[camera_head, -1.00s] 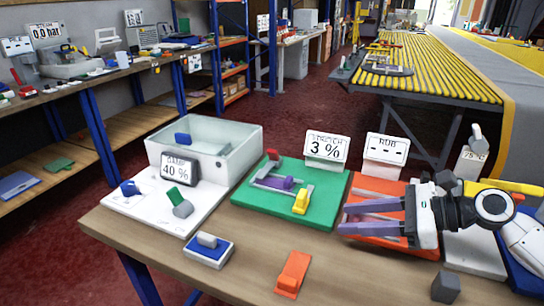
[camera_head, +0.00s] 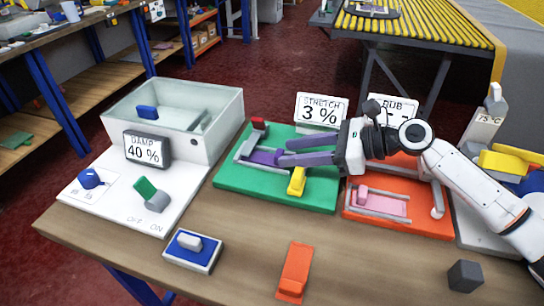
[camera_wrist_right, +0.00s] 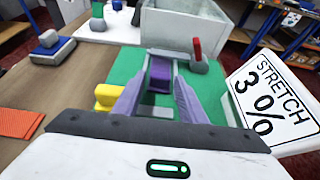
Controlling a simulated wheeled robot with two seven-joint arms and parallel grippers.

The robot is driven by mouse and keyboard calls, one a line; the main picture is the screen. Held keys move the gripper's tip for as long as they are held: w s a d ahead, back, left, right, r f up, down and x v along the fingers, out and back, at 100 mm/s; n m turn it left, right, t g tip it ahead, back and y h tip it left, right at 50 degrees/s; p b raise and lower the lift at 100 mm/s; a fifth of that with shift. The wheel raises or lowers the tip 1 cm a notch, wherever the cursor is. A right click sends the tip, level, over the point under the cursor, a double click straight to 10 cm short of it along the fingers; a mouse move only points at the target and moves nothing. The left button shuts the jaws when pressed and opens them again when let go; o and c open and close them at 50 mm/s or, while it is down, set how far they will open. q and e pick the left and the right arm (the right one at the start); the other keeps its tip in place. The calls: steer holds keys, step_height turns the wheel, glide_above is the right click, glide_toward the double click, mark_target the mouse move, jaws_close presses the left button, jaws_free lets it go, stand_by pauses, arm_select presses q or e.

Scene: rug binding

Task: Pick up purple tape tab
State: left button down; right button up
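The purple tape tab (camera_head: 265,157) lies between grey rails on the green stretch board (camera_head: 232,186). My right gripper (camera_head: 279,151) reaches over the board from the right, with its two fingers apart and pointing at the tab. In the right wrist view the tab (camera_wrist_right: 160,75) shows in the gap between the open fingers (camera_wrist_right: 160,88), near their tips. I cannot tell whether the fingers touch it. Nothing is held. My left gripper is in neither view.
A yellow block (camera_head: 297,181) stands on the board just in front of the fingers. A red lever (camera_head: 259,125) and the stretch sign (camera_head: 320,110) stand behind. The orange-red rub board (camera_head: 425,220) lies to the right, the grey tub (camera_head: 205,135) to the left.

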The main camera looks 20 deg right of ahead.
mark_target(265, 154)
steer(key=shift+x, duration=1.2)
steer(key=c, duration=0.8)
